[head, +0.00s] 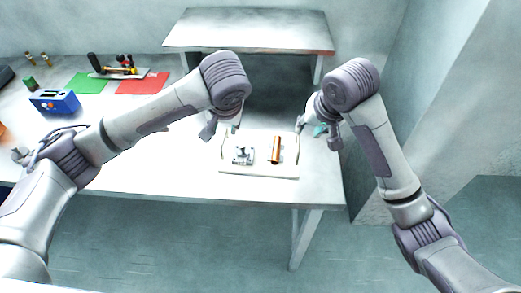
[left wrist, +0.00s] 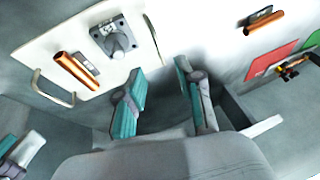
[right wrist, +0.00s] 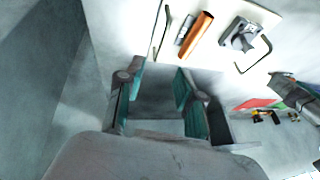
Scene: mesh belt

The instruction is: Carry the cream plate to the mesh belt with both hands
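The cream plate (head: 262,171) lies flat on the white table in the head view, with a wire handle at its left and right ends. It carries a grey metal block (head: 243,154) and a copper cylinder (head: 277,150). My left gripper (left wrist: 160,74) is open and empty; a plate handle (left wrist: 152,38) is just beyond its fingertips. My right gripper (right wrist: 158,73) is open and empty, with the other handle (right wrist: 162,33) just beyond its fingertips. In the head view both grippers are near the plate's back corners, partly hidden by the wrists. I cannot clearly identify the mesh belt.
A raised pale bench (head: 250,30) stands behind the table. At the left are a green mat (head: 90,83), a red mat (head: 142,83), a tool tray (head: 120,72) and a blue box (head: 54,102). A wall (head: 440,90) rises at the right. The table left of the plate looks clear.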

